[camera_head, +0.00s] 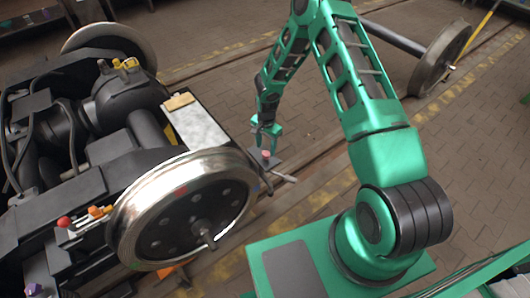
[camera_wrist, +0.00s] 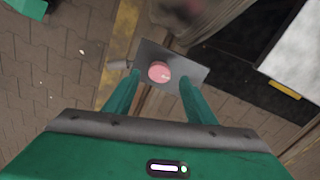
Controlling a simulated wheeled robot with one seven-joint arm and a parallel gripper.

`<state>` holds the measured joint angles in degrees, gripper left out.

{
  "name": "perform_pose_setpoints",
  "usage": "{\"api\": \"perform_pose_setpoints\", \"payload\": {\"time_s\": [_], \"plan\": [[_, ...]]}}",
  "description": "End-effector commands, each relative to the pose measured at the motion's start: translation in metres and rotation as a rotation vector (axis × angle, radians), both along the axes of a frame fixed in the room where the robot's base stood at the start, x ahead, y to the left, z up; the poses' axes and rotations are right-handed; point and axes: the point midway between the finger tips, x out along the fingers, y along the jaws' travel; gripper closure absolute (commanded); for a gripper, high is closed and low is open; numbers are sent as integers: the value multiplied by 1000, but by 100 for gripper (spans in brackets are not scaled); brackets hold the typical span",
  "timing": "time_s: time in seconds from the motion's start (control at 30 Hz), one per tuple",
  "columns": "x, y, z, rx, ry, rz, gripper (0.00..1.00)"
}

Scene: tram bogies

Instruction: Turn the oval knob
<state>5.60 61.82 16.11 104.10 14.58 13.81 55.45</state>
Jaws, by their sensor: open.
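A pink-red oval knob (camera_wrist: 159,71) sits on a small grey plate (camera_wrist: 202,72) in the wrist view. In the head view the knob (camera_head: 266,154) is small, at the bogie's right side behind the large wheel. My gripper (camera_wrist: 160,77) is open, its two green fingers appearing on either side of the knob with gaps between. In the head view my gripper (camera_head: 267,136) points down just above the knob. I cannot tell whether the fingertips reach down beside it.
The dark bogie (camera_head: 115,150) with its large metal wheel (camera_head: 185,205) fills the left. A pale flat panel (camera_head: 200,125) lies on it. A red ball (camera_head: 64,221) and orange part (camera_head: 97,211) are at front left. A loose wheelset (camera_head: 440,58) stands back right. Brick floor between is clear.

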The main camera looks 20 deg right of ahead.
Motion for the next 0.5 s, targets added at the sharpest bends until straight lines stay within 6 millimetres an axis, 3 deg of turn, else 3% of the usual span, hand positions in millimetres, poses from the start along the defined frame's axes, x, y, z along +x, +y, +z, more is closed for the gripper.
{"api": "perform_pose_setpoints", "payload": {"time_s": [0.2, 0.5], "plan": [[-1, 0, -28, 0, 1, 0, 50], [0, 0, -37, -1, 1, 0, 50]]}}
